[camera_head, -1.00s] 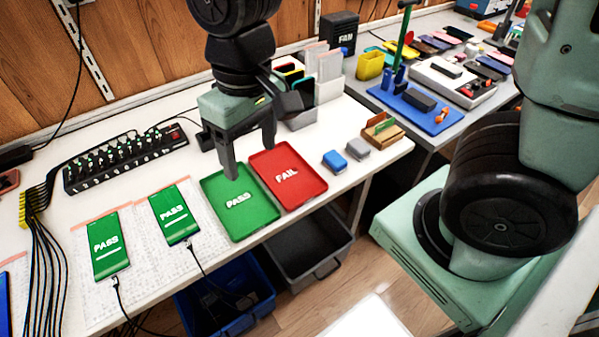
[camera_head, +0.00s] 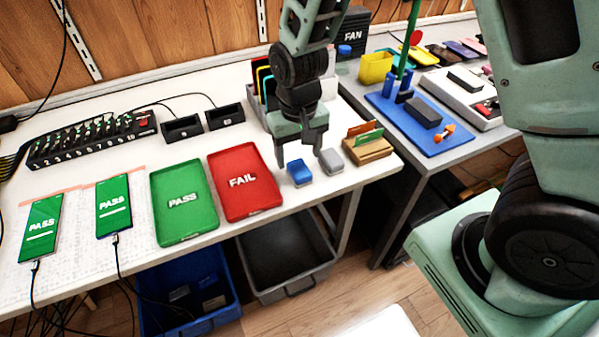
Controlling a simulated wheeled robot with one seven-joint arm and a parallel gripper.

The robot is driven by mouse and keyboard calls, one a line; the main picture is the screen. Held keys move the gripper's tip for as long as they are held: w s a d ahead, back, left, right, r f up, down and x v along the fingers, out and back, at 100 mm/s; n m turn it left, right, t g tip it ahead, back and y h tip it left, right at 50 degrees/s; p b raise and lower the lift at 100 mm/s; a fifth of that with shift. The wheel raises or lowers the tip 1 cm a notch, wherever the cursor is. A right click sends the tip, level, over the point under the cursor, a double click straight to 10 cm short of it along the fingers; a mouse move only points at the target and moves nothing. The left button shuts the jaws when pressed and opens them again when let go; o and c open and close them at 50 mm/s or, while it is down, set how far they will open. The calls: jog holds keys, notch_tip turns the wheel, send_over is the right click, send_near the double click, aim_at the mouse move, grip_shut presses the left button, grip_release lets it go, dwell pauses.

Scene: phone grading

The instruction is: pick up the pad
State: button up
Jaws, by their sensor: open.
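Two small pad-like blocks lie on the white table near its front right: a blue one (camera_head: 299,174) and a grey one (camera_head: 332,161) to its right. The frames do not tell which of them the task calls the pad. My gripper (camera_head: 299,158) points down, open and empty, with its fingers spread just behind and above the blue block. The right finger is close to the gap between the two blocks. I cannot tell the exact height of the fingertips over the table.
The red FAIL tray (camera_head: 263,212) and green PASS tray (camera_head: 187,234) lie to the left. A wooden card holder (camera_head: 370,153) stands right of the grey block. Bins (camera_head: 280,95) stand behind my gripper. A blue crate (camera_head: 150,322) and grey crate (camera_head: 300,284) sit below the table edge.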

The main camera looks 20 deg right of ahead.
aim_at(299, 168)
jog(key=shift+w+d+f, duration=0.1)
jog(key=shift+f, duration=2.7)
jog(key=c, duration=1.1)
jog(key=shift+o, duration=0.2)
notch_tip(299, 168, up, 10)
jog(key=shift+r+p, duration=0.1)
jog(key=shift+p, duration=0.2)
